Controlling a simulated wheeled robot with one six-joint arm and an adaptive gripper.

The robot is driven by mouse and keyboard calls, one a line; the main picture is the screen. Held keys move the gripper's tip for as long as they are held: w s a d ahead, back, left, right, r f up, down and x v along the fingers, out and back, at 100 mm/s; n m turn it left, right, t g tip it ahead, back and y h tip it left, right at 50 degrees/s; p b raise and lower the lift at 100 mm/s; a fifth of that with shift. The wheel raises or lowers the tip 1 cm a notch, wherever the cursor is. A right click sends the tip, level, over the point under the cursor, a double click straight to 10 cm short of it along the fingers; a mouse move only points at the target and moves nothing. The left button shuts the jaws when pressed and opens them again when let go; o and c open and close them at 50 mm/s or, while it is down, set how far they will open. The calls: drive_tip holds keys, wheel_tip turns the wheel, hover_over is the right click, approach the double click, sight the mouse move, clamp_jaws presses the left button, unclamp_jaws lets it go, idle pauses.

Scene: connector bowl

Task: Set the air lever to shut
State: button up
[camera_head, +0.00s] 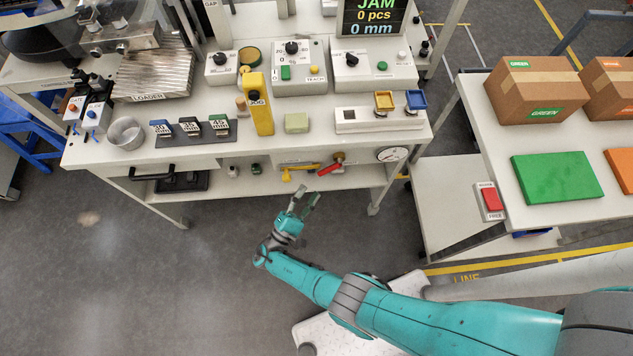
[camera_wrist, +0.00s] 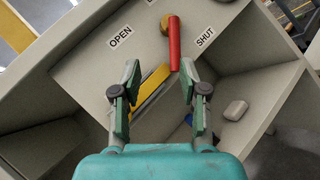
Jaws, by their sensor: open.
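The air lever (camera_wrist: 174,45) is a red handle on a brass pivot (camera_wrist: 165,24) on the bench's front panel. In the wrist view it hangs from the pivot between the OPEN label (camera_wrist: 120,36) and the SHUT label (camera_wrist: 204,37), its line on neither. In the head view the red lever (camera_head: 329,167) slants down left from its pivot under the bench top. My gripper (camera_wrist: 158,76) is open and empty, the lever's free end appearing between its fingertips, nearer the right one. No contact shows. In the head view my gripper (camera_head: 303,203) is in front of and below the lever.
A yellow bar (camera_wrist: 156,80) lies behind the fingers in the wrist view. A round gauge (camera_head: 392,154) is right of the lever. The bench top (camera_head: 190,155) overhangs the panel, and a lower shelf (camera_head: 270,183) runs beneath. Floor in front is clear.

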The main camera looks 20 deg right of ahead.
drive_tip(key=shift+s+a, duration=0.6)
drive_tip(key=shift+a, duration=0.35)
drive_tip(key=shift+s+a, duration=0.55)
drive_tip(key=shift+a, duration=0.4)
drive_tip(key=shift+w+d+r+m, duration=0.1)
drive_tip(key=shift+m, duration=0.3)
drive_tip(key=c, duration=0.7)
drive_tip(key=shift+w+d+r+m+g, duration=0.1)
drive_tip(key=shift+w+r+m+g, duration=0.1)
drive_tip(key=shift+m+g, duration=0.45)
clamp_jaws()
drive_tip(key=m+g+y, duration=0.4)
drive_tip(key=m+g, duration=0.2)
drive_tip(key=m, duration=0.3)
approach(329, 167)
drive_tip(key=a, duration=0.3)
wheel_tip(329, 167, up, 7)
drive_tip(key=w+a+m+y, duration=0.1)
drive_tip(key=m+y, duration=0.3)
drive_tip(key=y, duration=0.2)
drive_tip(key=x, duration=0.9)
drive_tip(key=shift+w+d+f, duration=0.1)
drive_tip(key=shift+w+d, duration=0.1)
drive_tip(key=shift+d, duration=0.1)
drive_tip(key=shift+s+d+f, duration=0.4)
drive_tip(key=shift+d+f, duration=0.15)
drive_tip(key=shift+f, duration=0.15)
drive_tip(key=shift+s+d+f, duration=0.4)
drive_tip(key=shift+d+f, duration=0.15)
drive_tip(key=shift+f, duration=0.1)
